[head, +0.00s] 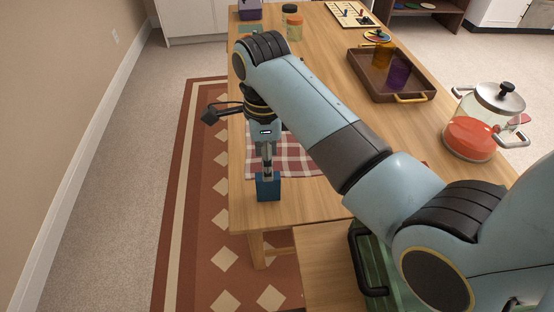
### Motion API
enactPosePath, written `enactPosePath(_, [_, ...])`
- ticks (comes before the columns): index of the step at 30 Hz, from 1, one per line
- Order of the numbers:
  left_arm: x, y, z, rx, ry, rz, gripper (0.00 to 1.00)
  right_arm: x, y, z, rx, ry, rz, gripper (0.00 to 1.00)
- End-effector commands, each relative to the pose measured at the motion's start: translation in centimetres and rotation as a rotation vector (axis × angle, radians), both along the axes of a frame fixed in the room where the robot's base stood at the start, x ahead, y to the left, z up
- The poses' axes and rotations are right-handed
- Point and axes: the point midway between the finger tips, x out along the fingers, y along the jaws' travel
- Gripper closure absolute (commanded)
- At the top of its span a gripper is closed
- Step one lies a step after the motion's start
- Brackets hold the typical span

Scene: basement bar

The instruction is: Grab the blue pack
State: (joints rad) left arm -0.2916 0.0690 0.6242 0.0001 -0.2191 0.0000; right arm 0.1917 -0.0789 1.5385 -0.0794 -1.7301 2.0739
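The blue pack (268,188) is a small dark blue block near the front left corner of the wooden table, in front of the checkered cloth. My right arm reaches in from the right, and its gripper (267,173) points down at the top of the pack. The fingertips overlap the pack's upper edge. I see the fingers nearly edge-on, so I cannot tell whether they are closed on it or whether the pack is lifted. My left gripper is not in view.
The red checkered cloth (293,161) lies partly under my arm. A brown tray (362,62) with orange and purple cups stands farther back. A glass pot (470,137) with red contents is at the right. Jars, a purple box (249,9) and a game board (350,13) are at the far end.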

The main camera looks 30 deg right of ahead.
Motion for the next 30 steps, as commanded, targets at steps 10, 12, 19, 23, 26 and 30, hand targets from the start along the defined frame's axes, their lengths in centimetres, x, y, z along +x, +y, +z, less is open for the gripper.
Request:
enactPosePath(10, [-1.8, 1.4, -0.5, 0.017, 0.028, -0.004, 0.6, 0.1, 0.1, -4.6, 0.001, 0.0, 0.0, 0.48])
enactPosePath(12, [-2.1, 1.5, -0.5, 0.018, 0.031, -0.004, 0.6, 0.1, 0.1, -5.2, 0.0, -0.002, 0.0, 0.48])
enactPosePath(19, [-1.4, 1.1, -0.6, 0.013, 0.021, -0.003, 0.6, -0.1, 0.0, -7.9, 0.0, 0.0, 0.0, 0.48])
enactPosePath(23, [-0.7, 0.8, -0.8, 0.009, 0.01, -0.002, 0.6, -0.2, 0.1, -9.9, 0.0, -0.001, 0.0, 0.48])
enactPosePath(26, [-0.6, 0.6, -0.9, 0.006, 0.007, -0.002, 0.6, -0.1, 0.1, -10.5, 0.0, -0.002, 0.0, 0.48])
enactPosePath(30, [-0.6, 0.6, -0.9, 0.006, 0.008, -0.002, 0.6, -0.1, 0.1, -10.6, 0.0, -0.004, 0.0, 0.48])
